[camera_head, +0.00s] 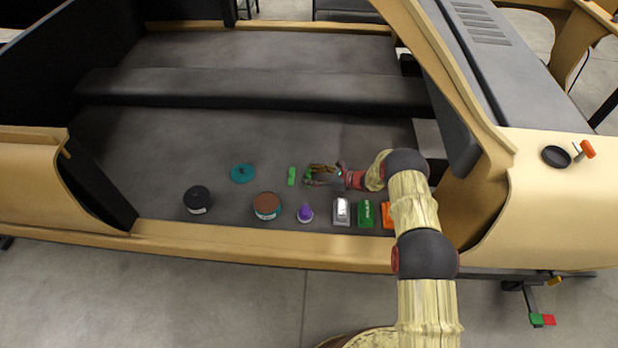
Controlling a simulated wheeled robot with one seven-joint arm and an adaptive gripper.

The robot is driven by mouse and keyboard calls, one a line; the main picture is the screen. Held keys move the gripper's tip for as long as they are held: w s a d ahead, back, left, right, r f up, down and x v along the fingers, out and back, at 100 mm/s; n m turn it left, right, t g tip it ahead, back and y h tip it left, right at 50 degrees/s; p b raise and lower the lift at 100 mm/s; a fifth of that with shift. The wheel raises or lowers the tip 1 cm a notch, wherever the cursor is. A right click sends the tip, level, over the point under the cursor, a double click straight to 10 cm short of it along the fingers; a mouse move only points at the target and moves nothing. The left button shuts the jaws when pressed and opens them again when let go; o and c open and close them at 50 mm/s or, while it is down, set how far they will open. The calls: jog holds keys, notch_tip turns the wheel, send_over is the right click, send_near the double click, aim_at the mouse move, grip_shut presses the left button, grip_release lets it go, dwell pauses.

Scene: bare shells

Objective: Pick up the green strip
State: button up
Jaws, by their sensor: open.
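A small bright green strip (292,176) lies on the grey floor of the car shell, its long side pointing toward the near sill. My gripper (309,176) is just right of it, with its fingers pointing left and spread apart. A patch of green also shows at the fingertips; I cannot tell whether it is a separate object or part of the gripper. The strip at the left stands clear of the fingers, with a small gap between them.
A teal disc (243,173), a black round container (197,200), a brown-topped tin (267,206), a purple cone-shaped item (305,213), a silver box (342,211), a green box (367,213) and an orange item (388,215) lie nearby. The tan sill (220,243) borders the floor.

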jog(key=c, duration=1)
jog(key=shift+c, duration=0.8)
